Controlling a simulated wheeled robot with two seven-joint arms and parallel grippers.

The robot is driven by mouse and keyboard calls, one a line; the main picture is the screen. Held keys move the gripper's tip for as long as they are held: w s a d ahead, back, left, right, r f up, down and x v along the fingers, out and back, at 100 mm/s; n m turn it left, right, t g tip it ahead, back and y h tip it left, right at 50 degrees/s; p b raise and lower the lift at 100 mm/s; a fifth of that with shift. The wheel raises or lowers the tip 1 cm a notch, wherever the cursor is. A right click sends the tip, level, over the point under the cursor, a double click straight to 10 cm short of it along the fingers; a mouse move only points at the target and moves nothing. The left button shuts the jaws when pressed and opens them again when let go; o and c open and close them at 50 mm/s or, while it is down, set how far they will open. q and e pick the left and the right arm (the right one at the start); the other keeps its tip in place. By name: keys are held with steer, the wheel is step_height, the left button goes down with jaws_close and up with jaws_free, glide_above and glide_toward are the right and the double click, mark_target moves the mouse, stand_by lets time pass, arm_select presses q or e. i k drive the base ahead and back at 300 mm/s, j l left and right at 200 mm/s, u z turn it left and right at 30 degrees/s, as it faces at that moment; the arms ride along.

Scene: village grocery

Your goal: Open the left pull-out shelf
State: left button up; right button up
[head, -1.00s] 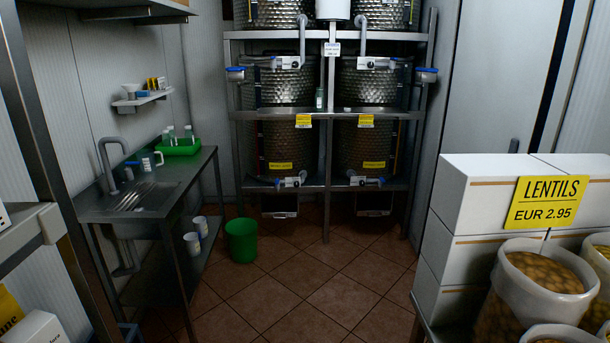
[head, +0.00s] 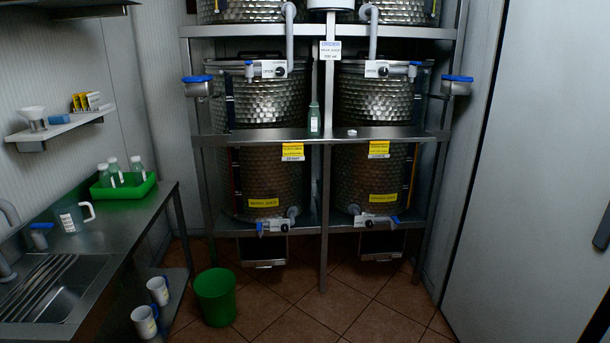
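Two small pull-out shelves hang under the lower steel tanks in the head view. The left pull-out shelf (head: 262,264) is a dark, shallow unit with a pale front edge, below the left tank's tap. It looks pushed in, but its interior is too dark to tell surely. A similar right pull-out shelf (head: 381,257) hangs below the right tank. Neither of my grippers shows in the head view.
The metal rack (head: 324,215) holds the dimpled tanks. A green bucket (head: 216,297) stands on the floor, left of the left shelf. A sink counter (head: 115,250) runs along the left, with white mugs (head: 158,290) below. Tiled floor (head: 300,316) before the rack is clear.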

mark_target(267, 253)
steer(key=i+l+z, duration=0.1)
steer(key=i+z, duration=0.3)
steer(key=i, duration=0.25)
steer(key=i+j+z, duration=0.1)
steer(key=i+z, duration=0.25)
steer(key=i, duration=0.25)
steer(key=i+j+z, duration=0.4)
steer(key=i, duration=0.2)
steer(key=i+l+u, duration=0.35)
steer(key=i+u, duration=0.15)
steer(key=i, duration=0.15)
steer(key=u, duration=1.45)
